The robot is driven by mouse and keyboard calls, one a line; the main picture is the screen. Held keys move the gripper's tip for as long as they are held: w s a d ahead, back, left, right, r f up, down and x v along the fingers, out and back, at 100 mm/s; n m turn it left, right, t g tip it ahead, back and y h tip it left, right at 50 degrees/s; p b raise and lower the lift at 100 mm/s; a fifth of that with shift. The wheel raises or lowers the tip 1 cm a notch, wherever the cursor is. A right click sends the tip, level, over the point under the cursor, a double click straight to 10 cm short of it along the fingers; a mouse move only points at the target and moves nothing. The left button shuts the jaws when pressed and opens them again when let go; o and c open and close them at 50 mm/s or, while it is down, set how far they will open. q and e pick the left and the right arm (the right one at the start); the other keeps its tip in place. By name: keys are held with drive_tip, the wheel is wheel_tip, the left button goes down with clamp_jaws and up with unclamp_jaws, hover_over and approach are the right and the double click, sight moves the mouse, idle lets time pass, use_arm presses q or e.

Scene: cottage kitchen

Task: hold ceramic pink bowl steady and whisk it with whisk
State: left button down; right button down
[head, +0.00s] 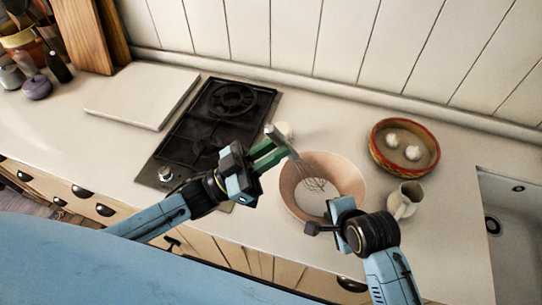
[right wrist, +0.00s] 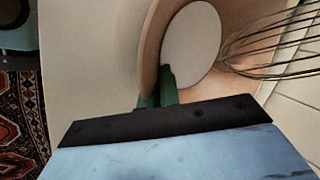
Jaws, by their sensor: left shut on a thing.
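The pink ceramic bowl (head: 290,191) stands on the counter near its front edge, upright, with a pale round bottom. It also shows in the right wrist view (right wrist: 149,50). My left gripper (head: 275,152) is shut on the handle of the whisk (head: 297,157) at the bowl's left side. The whisk is tilted, its wire loops inside the bowl; the loops show in the right wrist view (right wrist: 262,48). My right gripper (head: 327,213) is at the bowl's near rim. In the right wrist view its green fingers (right wrist: 158,92) sit close together with the bowl's wall between them.
A black gas hob (head: 205,130) lies left of the bowl, with a white board (head: 145,95) beyond. A red-rimmed dish (head: 376,150) with two white bulbs and a small jug (head: 403,200) stand right of the bowl. A sink (head: 510,220) is at far right.

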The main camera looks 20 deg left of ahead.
sight(274, 127)
use_arm(q)
drive_tip(key=shift+r, duration=4.55)
use_arm(e)
drive_tip(key=c, duration=1.6)
unclamp_jaws()
drive_tip(key=shift+o, duration=0.2)
use_arm(q)
drive_tip(key=shift+r+p, duration=0.55)
use_arm(e)
drive_tip(key=v, duration=1.2)
